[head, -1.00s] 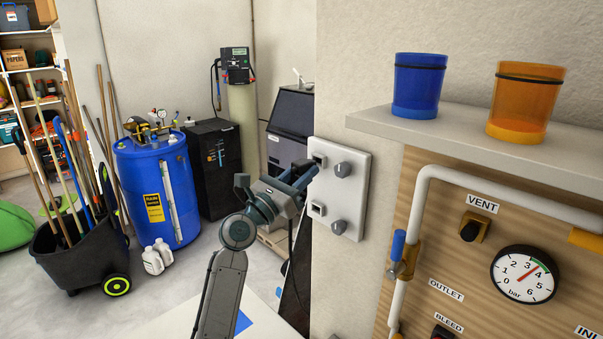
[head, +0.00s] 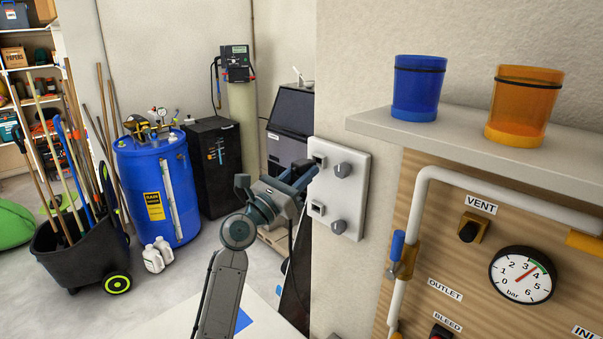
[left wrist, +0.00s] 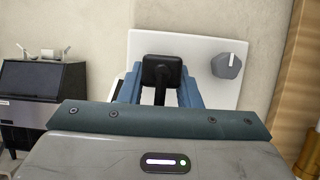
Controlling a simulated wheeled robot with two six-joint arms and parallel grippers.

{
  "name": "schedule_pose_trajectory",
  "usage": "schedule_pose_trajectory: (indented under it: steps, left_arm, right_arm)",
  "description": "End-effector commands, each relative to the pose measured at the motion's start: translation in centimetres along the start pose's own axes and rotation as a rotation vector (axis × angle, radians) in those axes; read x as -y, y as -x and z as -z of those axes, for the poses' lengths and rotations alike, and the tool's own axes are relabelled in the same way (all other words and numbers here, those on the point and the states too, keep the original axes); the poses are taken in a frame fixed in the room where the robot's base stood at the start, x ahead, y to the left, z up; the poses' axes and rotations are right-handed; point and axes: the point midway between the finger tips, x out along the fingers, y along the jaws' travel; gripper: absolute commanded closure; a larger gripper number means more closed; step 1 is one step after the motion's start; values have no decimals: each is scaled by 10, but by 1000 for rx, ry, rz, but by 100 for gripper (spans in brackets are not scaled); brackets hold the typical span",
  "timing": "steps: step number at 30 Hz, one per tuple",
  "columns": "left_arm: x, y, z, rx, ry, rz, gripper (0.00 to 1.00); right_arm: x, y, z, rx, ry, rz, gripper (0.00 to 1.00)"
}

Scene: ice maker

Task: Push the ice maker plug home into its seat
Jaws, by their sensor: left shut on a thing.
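A white wall plate (head: 352,205) carries two grey knobs and two square sockets; the upper socket (head: 319,160) is partly visible beside my left gripper's tips. My left gripper (head: 309,174) is shut at the plate's upper left. In the left wrist view, its blue-grey fingers (left wrist: 160,92) are on either side of the black plug (left wrist: 162,69), in front of the plate (left wrist: 204,52). A dark cord runs down from the plug. The plug's front is hidden, so I cannot tell how deep it sits. The ice maker (head: 292,112) stands behind. My right gripper is not in view.
A wooden panel (head: 455,220) with white pipe, gauge and valves is right of the plate. A shelf (head: 460,124) above it holds blue and orange cups. A blue barrel (head: 160,190) and tool cart (head: 80,250) stand at left. Open floor lies between.

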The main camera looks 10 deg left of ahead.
Motion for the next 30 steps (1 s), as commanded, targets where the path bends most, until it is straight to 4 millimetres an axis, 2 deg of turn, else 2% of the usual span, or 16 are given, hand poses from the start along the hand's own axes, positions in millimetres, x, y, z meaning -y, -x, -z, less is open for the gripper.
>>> schedule_pose_trajectory:
  steps: [17, 30]
  left_arm:
    - [0, 0, 0, 0, 0, 0, 100]
    - [0, -10, 4, 1, 0, -1, 100]
  right_arm:
    - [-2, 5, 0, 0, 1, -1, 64]
    - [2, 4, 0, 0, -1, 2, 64]
